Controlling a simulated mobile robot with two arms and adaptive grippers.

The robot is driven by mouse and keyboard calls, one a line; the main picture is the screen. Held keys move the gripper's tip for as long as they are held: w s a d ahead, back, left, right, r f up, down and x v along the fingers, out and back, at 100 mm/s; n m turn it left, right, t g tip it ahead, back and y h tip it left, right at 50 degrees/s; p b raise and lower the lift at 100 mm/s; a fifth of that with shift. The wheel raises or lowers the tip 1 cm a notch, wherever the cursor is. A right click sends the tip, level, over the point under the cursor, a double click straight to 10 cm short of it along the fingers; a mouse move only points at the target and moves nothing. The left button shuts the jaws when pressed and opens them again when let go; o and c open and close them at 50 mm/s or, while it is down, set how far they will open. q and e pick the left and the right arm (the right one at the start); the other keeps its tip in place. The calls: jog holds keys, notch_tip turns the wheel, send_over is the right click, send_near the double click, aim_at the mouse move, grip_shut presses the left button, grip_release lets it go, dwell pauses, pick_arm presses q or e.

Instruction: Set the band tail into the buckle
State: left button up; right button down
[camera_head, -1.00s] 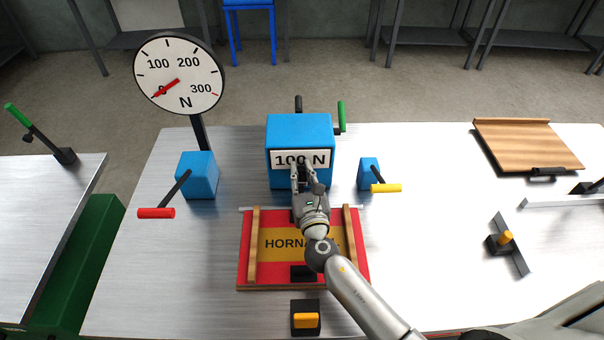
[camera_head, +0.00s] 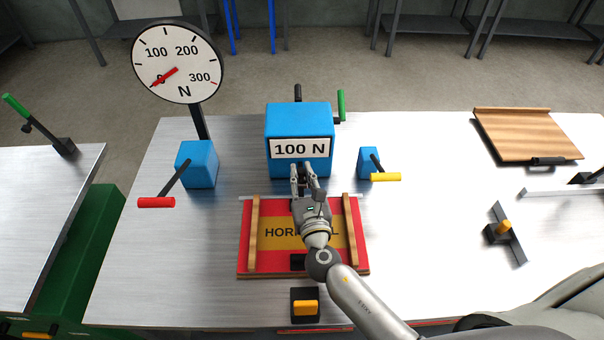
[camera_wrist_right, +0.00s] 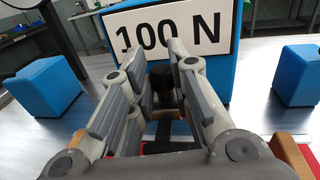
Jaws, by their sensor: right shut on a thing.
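My right gripper (camera_head: 304,168) reaches over the red and yellow lettered board (camera_head: 285,264) to the front of the blue "100 N" box (camera_head: 300,117). It is shut on a small dark piece (camera_wrist_right: 161,82), which shows between the fingers in the right wrist view. I cannot tell whether this piece is the band tail. A thin grey strip (camera_head: 247,197) lies across the board's far edge, partly hidden by my gripper. I cannot identify the buckle for certain. My left gripper is not in view.
Blue blocks with a red handle (camera_head: 156,202) and a yellow handle (camera_head: 385,177) flank the box. A force dial (camera_head: 178,62) stands behind left. A black block with an orange lever (camera_head: 306,306) is at the near edge. Free bench lies right of the board.

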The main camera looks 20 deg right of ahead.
aim_at(302, 188)
jog(key=c, duration=1.3)
grip_release()
jog(key=shift+c, duration=0.2)
jog(key=shift+r, duration=0.15)
notch_tip(302, 188, up, 10)
